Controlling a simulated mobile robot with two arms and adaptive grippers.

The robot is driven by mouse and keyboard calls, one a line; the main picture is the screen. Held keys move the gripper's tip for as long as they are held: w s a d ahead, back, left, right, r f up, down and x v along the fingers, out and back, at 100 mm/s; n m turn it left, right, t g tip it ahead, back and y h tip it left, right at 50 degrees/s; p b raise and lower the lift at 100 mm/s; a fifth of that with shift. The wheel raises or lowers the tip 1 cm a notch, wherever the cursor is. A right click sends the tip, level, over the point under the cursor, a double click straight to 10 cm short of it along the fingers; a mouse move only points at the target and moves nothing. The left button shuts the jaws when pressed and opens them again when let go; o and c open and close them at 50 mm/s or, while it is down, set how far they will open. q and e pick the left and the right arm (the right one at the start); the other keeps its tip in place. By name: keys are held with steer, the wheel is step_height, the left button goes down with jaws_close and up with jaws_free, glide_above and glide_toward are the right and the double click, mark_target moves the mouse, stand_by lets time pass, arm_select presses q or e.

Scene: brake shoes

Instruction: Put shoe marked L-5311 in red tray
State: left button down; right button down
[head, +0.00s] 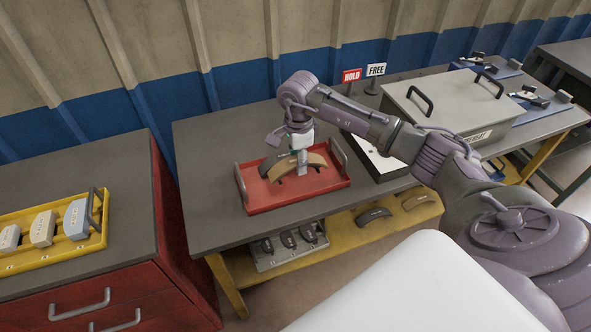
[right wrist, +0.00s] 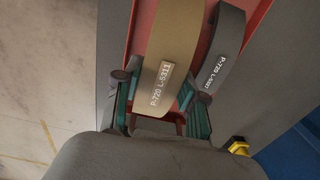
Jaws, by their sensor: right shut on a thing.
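The tan curved shoe marked L-5311 (right wrist: 160,85) is between the fingers of my right gripper (right wrist: 158,112), which is shut on it. In the head view this shoe (head: 318,160) is over the red tray (head: 262,200), low in it; I cannot tell whether it touches the tray floor. A dark grey shoe (right wrist: 225,50) with a similar label lies beside it in the tray and also shows in the head view (head: 270,166). The right gripper (head: 302,168) points down into the tray. My left gripper is not in view.
A yellow tray (head: 60,245) with blocks is on the red cabinet at left. More shoes (head: 373,215) lie on the yellow lower shelf.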

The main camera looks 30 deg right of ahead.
steer(key=shift+s+a+f, duration=0.2)
steer(key=shift+a+f, duration=0.1)
steer(key=shift+a, duration=0.2)
step_height(320, 180, down, 4)
steer(key=shift+r+p, duration=0.1)
steer(key=shift+p, duration=0.65)
steer(key=shift+f, duration=0.25)
steer(key=c, duration=0.7)
jaws_free()
steer(key=shift+o, duration=0.2)
steer(key=shift+r, duration=0.1)
step_height(320, 180, up, 12)
steer(key=b, duration=0.3)
